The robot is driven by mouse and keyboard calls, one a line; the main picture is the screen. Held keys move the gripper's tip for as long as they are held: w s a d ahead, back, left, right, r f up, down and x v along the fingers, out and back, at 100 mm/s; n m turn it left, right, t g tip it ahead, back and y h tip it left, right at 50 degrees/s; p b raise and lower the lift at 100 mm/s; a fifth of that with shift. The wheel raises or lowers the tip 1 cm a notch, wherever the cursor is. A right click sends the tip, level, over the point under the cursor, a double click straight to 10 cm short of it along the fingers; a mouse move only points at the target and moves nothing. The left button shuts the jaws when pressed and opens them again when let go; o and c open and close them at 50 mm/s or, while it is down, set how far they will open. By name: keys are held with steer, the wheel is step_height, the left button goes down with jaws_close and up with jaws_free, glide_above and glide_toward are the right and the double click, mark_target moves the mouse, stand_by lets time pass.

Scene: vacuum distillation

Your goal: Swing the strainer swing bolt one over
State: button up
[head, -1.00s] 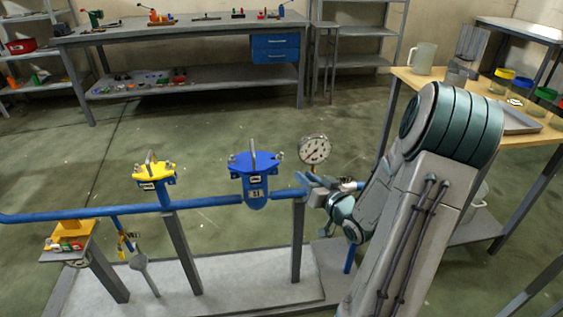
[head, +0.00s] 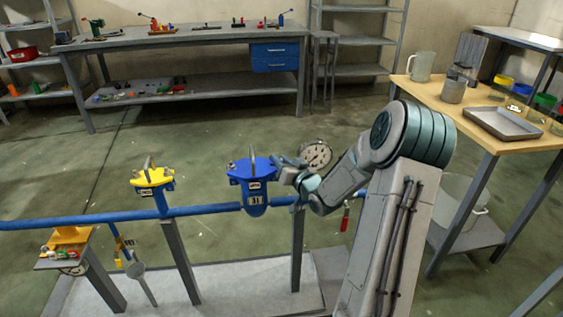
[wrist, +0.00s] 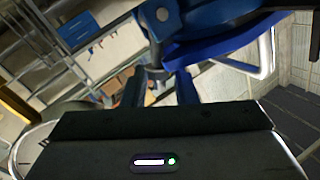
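The blue strainer (head: 256,190) hangs in the blue pipe run, with a wide blue lid, an upright grey handle on top and a label on its front. My gripper (head: 282,162) is at the right edge of its lid. In the wrist view, my gripper's two dark fingers (wrist: 160,86) stand apart below the blue lid (wrist: 222,40). A small grey bolt-like part (wrist: 155,72) shows between or just beyond the fingertips; I cannot tell if they touch it. A second strainer with a yellow lid (head: 152,178) sits further left on the pipe.
A pressure gauge (head: 316,155) stands just behind my gripper. The blue pipe (head: 90,220) runs left on grey posts. A small stand with a yellow item (head: 68,237) is at the left. A wooden table (head: 470,110) with a tray is at the right.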

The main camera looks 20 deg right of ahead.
steer(key=shift+w, duration=0.1)
jaws_close()
steer(key=shift+d, duration=0.2)
steer(key=shift+a, duration=0.15)
steer(key=shift+s+d+f+m+t+h+b, duration=0.15)
steer(key=shift+d+f+m+t+h+b, duration=0.55)
steer(key=shift+m, duration=1.95)
steer(key=shift+s+d+f+m+t+h+b, duration=0.3)
steer(key=shift+f+m+t+h+b, duration=0.6)
steer(key=shift+m, duration=1.8)
steer(key=shift+s+d+f+m+t+h+b, duration=0.1)
steer(key=shift+d+f+m+t+h+b, duration=0.75)
steer(key=shift+m, duration=1.8)
steer(key=shift+a+f+g, duration=0.2)
steer(key=shift+f+g, duration=0.05)
steer(key=shift+f, duration=0.1)
